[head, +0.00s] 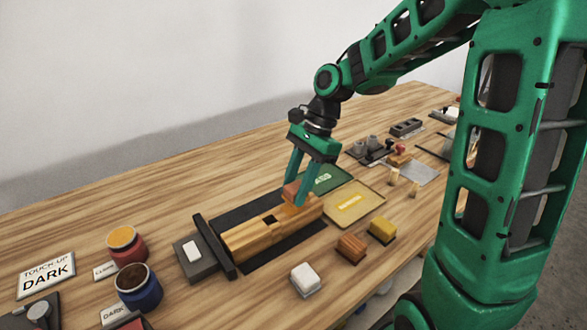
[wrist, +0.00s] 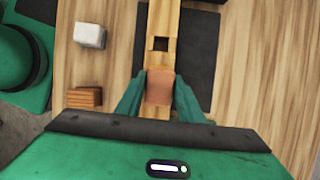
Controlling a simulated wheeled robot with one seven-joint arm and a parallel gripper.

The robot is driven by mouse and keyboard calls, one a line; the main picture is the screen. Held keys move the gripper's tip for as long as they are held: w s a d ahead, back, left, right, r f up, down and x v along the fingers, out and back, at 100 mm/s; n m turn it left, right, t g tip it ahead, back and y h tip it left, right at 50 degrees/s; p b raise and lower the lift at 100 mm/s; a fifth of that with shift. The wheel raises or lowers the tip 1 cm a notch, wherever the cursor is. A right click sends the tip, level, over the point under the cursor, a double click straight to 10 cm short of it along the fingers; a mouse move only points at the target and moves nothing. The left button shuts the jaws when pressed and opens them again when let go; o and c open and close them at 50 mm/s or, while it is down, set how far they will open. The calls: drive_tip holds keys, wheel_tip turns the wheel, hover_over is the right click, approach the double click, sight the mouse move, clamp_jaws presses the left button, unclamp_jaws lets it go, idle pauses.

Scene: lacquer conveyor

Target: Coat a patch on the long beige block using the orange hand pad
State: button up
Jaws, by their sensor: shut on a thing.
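The long beige block (head: 250,238) lies on a dark mat on the table, with a square dark patch or hollow (head: 269,219) on its top. It also runs upright through the wrist view (wrist: 163,16), with the dark square (wrist: 160,44) ahead of my gripper. My gripper (head: 297,196) points down over the block's right part and is shut on the orange hand pad (head: 290,190). The pad shows between the fingers in the wrist view (wrist: 160,87), over the block's top. Whether it touches the block, and its underside, I cannot tell.
White (head: 305,279), orange-brown (head: 351,247) and yellow (head: 382,230) small blocks stand in front. A dark stop (head: 215,246) stands at the block's left end. Orange (head: 122,240) and dark (head: 137,286) pots stand left. Green (head: 325,180) and yellow (head: 352,203) mats lie right.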

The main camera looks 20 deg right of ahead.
sight(291, 188)
drive_tip(key=shift+d+r, duration=0.15)
drive_tip(key=shift+r, duration=2.6)
